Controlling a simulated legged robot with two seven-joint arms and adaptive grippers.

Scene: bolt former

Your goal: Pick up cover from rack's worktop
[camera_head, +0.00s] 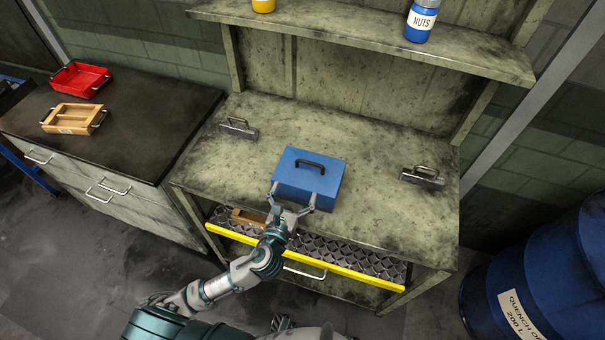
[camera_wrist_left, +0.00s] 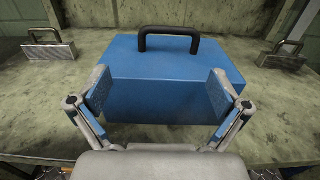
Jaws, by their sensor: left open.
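The blue cover (camera_head: 312,173) with a dark handle on top sits on the rack's worktop (camera_head: 380,215), near its front middle. It fills the middle of the left wrist view (camera_wrist_left: 165,65). My left gripper (camera_head: 292,200) is at the front of the cover, open. In the left wrist view its two fingers (camera_wrist_left: 158,95) are spread wide at the cover's left and right front edges. I cannot tell whether the pads touch it. The handle stands free above the fingers. My right gripper cannot be made out.
Metal blocks with handles stand on the worktop left (camera_head: 238,128) and right (camera_head: 422,177) of the cover. Below is an open drawer with a yellow edge (camera_head: 300,259). A shelf (camera_head: 370,35) overhangs the back. A blue drum (camera_head: 540,275) stands at right, a dark-topped cabinet (camera_head: 130,125) at left.

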